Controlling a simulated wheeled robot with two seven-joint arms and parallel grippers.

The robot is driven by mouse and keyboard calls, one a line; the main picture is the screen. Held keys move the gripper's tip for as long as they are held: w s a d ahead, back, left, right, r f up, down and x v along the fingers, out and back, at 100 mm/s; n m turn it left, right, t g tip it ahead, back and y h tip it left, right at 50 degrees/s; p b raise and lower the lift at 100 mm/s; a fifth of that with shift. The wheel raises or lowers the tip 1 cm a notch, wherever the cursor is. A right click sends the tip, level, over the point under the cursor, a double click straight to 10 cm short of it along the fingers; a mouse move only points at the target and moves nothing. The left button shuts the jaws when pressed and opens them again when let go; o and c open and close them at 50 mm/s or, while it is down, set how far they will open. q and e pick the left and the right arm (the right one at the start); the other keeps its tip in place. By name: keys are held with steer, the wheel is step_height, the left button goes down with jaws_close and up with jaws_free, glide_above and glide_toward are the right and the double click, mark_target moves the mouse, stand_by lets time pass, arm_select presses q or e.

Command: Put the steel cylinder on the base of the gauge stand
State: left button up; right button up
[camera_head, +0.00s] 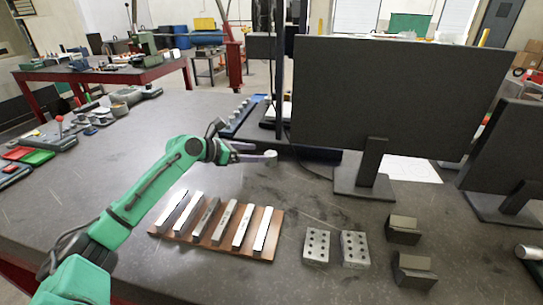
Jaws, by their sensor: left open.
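A tall dark post (278,75), which looks like the gauge stand, rises beyond the gripper. A dark blue base (318,154) shows low beside it, partly behind the large black screen. A silvery rounded piece (528,252) lies at the right edge, cut by the frame; I cannot tell whether it is the steel cylinder. My right gripper is not in view.
A brown board (210,253) with several steel bars lies at front centre. Two drilled blocks (317,247) (354,249) and dark V-shaped blocks (414,272) lie right of it. A large black screen (395,95) stands behind. A blue rack (240,116) holds several small pieces.

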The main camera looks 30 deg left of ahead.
mark_target(271, 153)
arm_select(q)
steer(key=p+x, duration=0.1)
steer(key=x, duration=0.4)
steer(key=shift+w, duration=0.1)
steer(key=shift+w+f, duration=0.15)
steer(key=c, duration=0.7)
jaws_close()
